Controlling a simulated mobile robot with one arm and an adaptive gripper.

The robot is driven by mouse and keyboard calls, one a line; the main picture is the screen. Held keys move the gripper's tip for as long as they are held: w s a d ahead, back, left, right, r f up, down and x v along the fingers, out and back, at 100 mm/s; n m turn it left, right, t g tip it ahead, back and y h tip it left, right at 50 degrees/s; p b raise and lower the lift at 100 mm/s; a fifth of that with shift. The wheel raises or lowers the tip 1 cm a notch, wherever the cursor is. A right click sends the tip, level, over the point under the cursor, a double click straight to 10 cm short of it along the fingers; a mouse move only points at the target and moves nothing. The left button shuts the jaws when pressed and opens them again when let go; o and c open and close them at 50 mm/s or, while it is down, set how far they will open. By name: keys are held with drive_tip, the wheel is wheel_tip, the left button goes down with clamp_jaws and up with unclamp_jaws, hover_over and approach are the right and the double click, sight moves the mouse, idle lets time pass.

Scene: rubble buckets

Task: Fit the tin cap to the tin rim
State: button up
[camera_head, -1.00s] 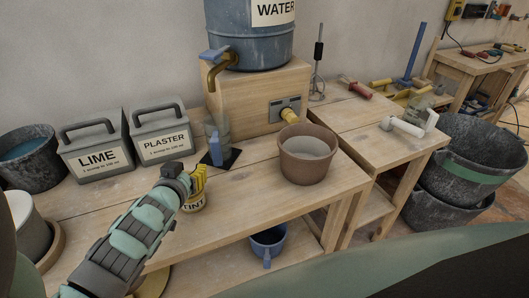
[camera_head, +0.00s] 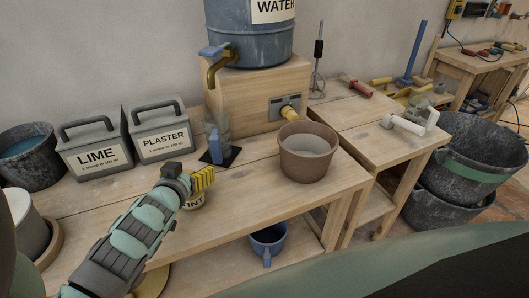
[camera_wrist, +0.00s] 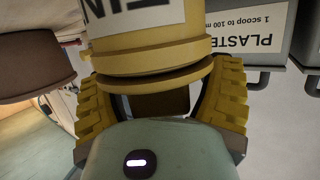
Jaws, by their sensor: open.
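The yellow tin (camera_head: 195,203) with a white label stands on the bench, partly hidden by my gripper. In the wrist view the tin (camera_wrist: 150,52) appears upside down. A yellow disc-like edge, seemingly the tin cap (camera_wrist: 160,82), lies against the tin's rim. A thin line separates the two; I cannot tell whether the cap is fully seated. My gripper (camera_head: 203,180) is at the top of the tin. Its yellow fingers stand apart on both sides of the cap in the wrist view (camera_wrist: 158,100), open, with a dark gap between them.
Lime (camera_head: 95,148) and plaster (camera_head: 160,132) boxes stand behind. A brown bucket (camera_head: 306,160) stands to the right. Bare bench lies between tin and bucket.

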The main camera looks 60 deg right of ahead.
drive_tip(key=v, duration=1.2)
idle(0.3)
idle(0.6)
